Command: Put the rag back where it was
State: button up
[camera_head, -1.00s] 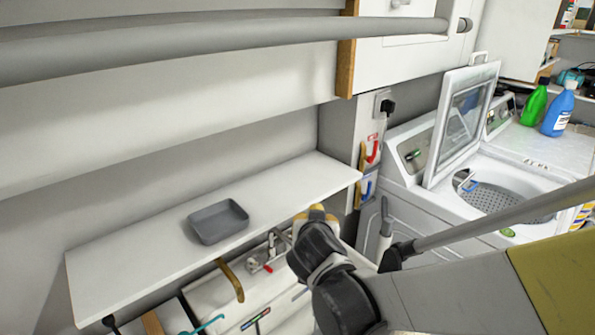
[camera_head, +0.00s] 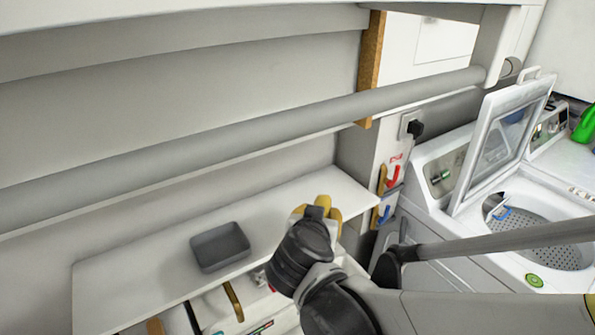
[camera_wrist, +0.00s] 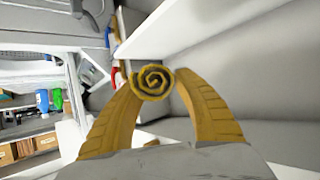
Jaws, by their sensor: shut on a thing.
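My gripper (camera_head: 322,209) has yellow fingers and is in front of the right part of the white shelf in the head view. In the wrist view, my gripper (camera_wrist: 153,88) is shut on the rag (camera_wrist: 152,82), a yellow-brown roll seen end-on as a spiral between the fingertips. The rag is hard to tell from the yellow fingers in the head view. The white shelf (camera_head: 130,272) runs along the wall, and its top is bare to the right of the grey tray. The rag is held in the air.
A grey tray (camera_head: 220,247) sits on the shelf, left of my gripper. A long grey rail (camera_head: 240,135) runs above the shelf. An open top-loading washer (camera_head: 530,225) and a green bottle (camera_head: 586,125) are at the right. Hooks (camera_head: 393,175) hang on the wall beside the shelf.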

jog(key=b, duration=0.3)
send_over(281, 232)
notch_tip(281, 232, down, 7)
jog(key=shift+r, duration=0.1)
jog(key=shift+f+b, duration=0.75)
jog(key=shift+f, duration=1.25)
jog(key=shift+f, duration=0.1)
jog(key=o, duration=1.1)
